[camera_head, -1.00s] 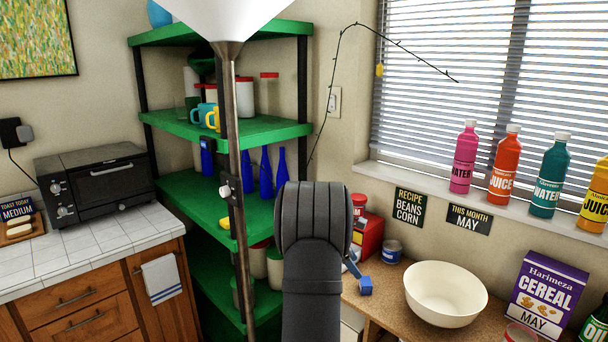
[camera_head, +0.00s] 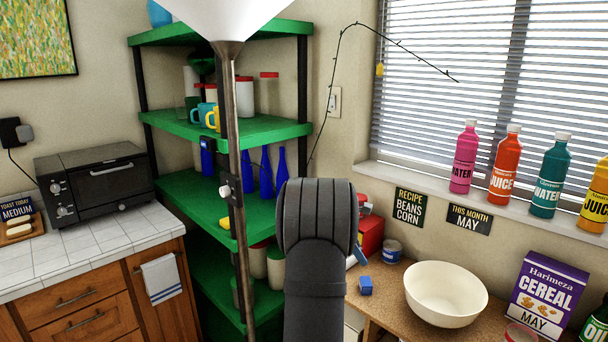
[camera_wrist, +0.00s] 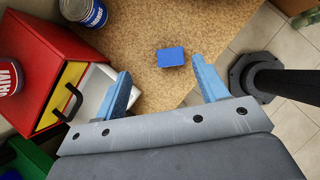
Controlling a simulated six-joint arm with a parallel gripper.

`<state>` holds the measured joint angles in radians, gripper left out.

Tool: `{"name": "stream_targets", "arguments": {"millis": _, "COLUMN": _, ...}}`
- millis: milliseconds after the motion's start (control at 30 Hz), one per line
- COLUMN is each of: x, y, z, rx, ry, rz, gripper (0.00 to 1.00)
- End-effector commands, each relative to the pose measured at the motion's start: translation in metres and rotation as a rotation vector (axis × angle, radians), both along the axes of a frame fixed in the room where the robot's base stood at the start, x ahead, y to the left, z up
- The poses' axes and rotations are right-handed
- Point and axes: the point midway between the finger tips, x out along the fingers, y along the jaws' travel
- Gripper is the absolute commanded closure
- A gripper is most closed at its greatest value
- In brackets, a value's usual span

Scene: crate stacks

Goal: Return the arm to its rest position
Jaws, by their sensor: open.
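My gripper (camera_wrist: 163,88) shows in the wrist view with its two blue fingers spread wide and nothing between them. A small blue block (camera_wrist: 171,57) lies on the cork-coloured tabletop (camera_wrist: 150,25) just beyond the fingertips, apart from them. The blue block also shows in the head view (camera_head: 365,285), right of my dark arm. In the head view my arm hides the gripper's body.
A red box with a yellow drawer (camera_wrist: 75,82) stands close to the left finger, with a can (camera_wrist: 84,10) behind it. A dark pole on a round base (camera_wrist: 245,78) stands on the floor at right. A cream bowl (camera_head: 445,293) and cereal box (camera_head: 545,297) stand on the table.

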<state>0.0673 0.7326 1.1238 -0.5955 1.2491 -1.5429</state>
Motion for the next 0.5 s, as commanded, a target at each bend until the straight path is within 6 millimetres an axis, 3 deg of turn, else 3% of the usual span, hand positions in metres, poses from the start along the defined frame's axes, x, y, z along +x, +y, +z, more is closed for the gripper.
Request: {"name": "stream_targets", "arguments": {"millis": 500, "x": 0.020, "y": 0.103, "z": -0.009, "rx": 0.004, "ry": 0.001, "rz": 0.335, "gripper": 0.34}}
